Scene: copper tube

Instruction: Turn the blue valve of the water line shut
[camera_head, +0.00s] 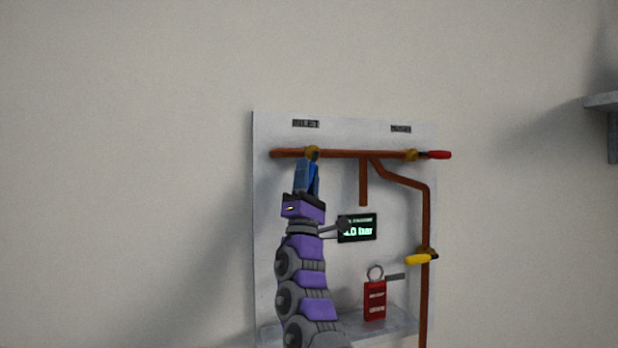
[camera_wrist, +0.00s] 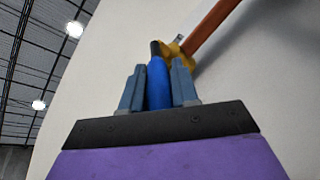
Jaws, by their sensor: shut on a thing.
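The blue valve handle (camera_wrist: 158,84) stands between the two fingers of my gripper (camera_wrist: 158,88) in the wrist view, and the fingers are shut on it. Its brass valve body (camera_wrist: 178,52) is just beyond the fingertips, on the copper pipe (camera_wrist: 212,27). In the head view my gripper (camera_head: 307,178) reaches up to the brass body (camera_head: 312,153) at the left end of the horizontal copper pipe (camera_head: 340,154). The handle points down from the pipe there, and the fingers mostly hide it.
A red-handled valve (camera_head: 434,155) sits at the pipe's right end, and a yellow-handled valve (camera_head: 420,259) on the right vertical pipe. A pressure display (camera_head: 357,228) is right of my arm, partly covered. A red tag-like object (camera_head: 375,300) stands on the lower shelf (camera_head: 398,322).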

